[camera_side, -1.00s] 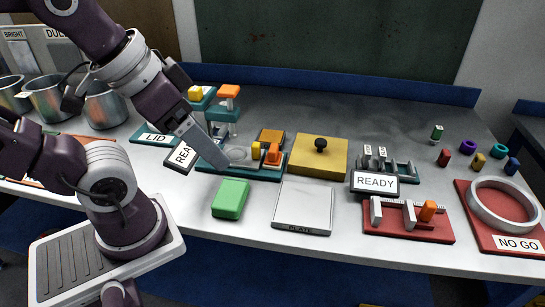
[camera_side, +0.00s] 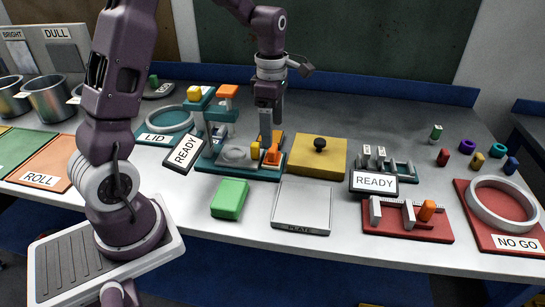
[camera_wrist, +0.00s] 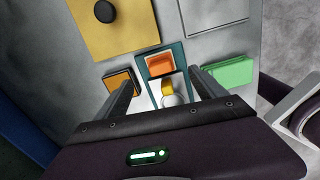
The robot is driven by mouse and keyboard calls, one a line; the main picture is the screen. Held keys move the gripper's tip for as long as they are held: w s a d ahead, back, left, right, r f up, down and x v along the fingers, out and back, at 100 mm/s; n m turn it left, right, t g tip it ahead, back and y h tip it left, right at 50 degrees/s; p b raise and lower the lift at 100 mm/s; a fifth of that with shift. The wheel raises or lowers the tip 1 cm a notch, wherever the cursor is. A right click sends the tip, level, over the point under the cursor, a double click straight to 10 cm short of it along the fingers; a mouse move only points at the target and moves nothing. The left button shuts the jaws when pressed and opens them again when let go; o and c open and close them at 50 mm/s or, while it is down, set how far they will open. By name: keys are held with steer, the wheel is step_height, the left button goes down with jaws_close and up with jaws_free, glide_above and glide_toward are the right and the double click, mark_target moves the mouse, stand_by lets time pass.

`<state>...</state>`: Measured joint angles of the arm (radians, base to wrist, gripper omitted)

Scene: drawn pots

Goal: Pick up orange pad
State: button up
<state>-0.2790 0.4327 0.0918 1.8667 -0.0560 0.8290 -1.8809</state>
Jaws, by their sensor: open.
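A small orange pad with a dark edge (camera_wrist: 119,80) lies on the table behind the teal fixture (camera_side: 208,165), close to the yellow plate. In the wrist view it is left of the space between my fingers, and the left finger covers part of it. In the side view my gripper (camera_side: 267,140) hangs down over the pad's spot and hides most of it. In the wrist view my gripper (camera_wrist: 162,77) is open with nothing held; the fixture's orange block (camera_wrist: 160,64) shows between the fingers. My height above the pad is hard to tell.
A yellow plate with a black knob (camera_side: 318,158) is right of my gripper. A green block (camera_side: 230,198) and grey plate (camera_side: 302,207) are in front. The fixture's posts (camera_side: 222,112) rise to the left. An orange mat labelled ROLL (camera_side: 50,165) lies far left. The table behind is clear.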

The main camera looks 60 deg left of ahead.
mark_target(272, 151)
steer(key=shift+n, duration=0.4)
step_height(272, 151, down, 8)
steer(key=shift+f, duration=0.1)
steer(key=c, duration=1.5)
